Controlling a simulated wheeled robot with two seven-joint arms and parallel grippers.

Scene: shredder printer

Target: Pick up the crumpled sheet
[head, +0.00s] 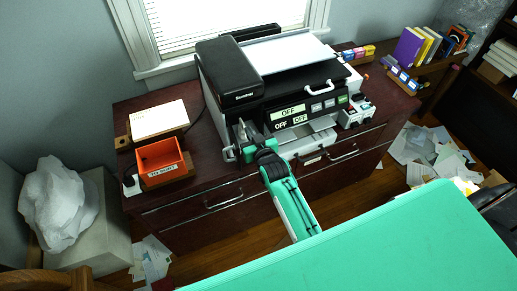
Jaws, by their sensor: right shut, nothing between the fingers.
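No sheet that I can surely call the crumpled sheet shows. A large crumpled white mass (58,205) lies on a pale grey box at the left; I cannot tell if it is paper or a bag. My right gripper (242,130) is at the front left of the black and white printer (228,68), beside its "OFF" panel (292,113). It is shut and holds nothing. My arm hides part of the printer's lower front. A flat white sheet (290,53) lies on top of the printer. My left gripper is not in view.
The printer stands on a dark red wooden cabinet (205,165) with drawers. An orange tray (161,160) and a stack of white paper (158,118) are left of it. Loose papers (420,145) litter the floor at the right. Books (408,47) stand on the back right.

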